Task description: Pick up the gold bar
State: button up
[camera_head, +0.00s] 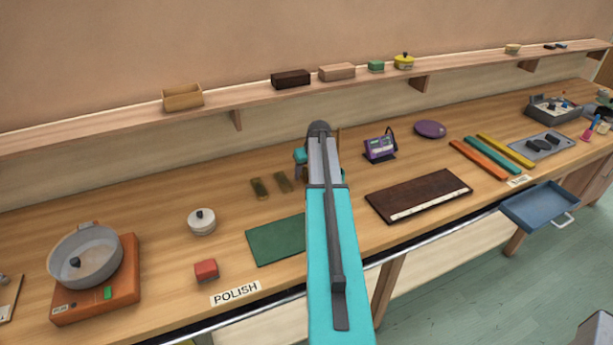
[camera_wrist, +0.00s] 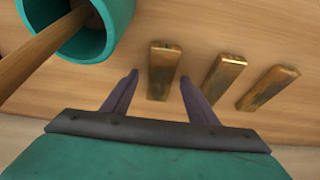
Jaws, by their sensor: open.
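Three worn gold-brown bars lie side by side on the wooden bench in the wrist view: a left bar (camera_wrist: 163,68), a middle bar (camera_wrist: 223,80) and a right bar (camera_wrist: 268,87). Two such bars also show in the head view, one at left (camera_head: 259,188) and one beside it (camera_head: 283,181). My gripper (camera_wrist: 159,77) is open and empty. In the wrist view its fingertips appear on either side of the left bar's near part; their height above it is unclear. In the head view my arm hides the fingertips.
A teal cup (camera_wrist: 98,38) holding a wooden stick (camera_wrist: 50,40) stands close, left of the bars. A green mat (camera_head: 275,240), red block (camera_head: 206,270) and white lidded pot (camera_head: 201,222) are nearby. A yellow strip (camera_head: 505,150) lies farther right.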

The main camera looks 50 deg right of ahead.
aim_at(307, 175)
grip_shut()
dwell(0.3)
jog(key=shift+r, duration=0.25)
jog(key=shift+r+b, duration=1.1)
jog(key=shift+r, duration=0.35)
jog(key=s+a+b, duration=0.1)
jog(key=s+a, duration=0.1)
jog(key=s, duration=0.2)
jog(key=s+a+r+b, duration=0.1)
jog(key=s+a+b, duration=0.1)
jog(key=s, duration=0.3)
jog(key=s+a+b, duration=0.1)
jog(key=s+a, duration=0.2)
jog(key=s, duration=0.2)
jog(key=shift+a+r+b, duration=0.25)
jog(key=shift+r+b, duration=0.05)
jog(key=shift+b, duration=0.05)
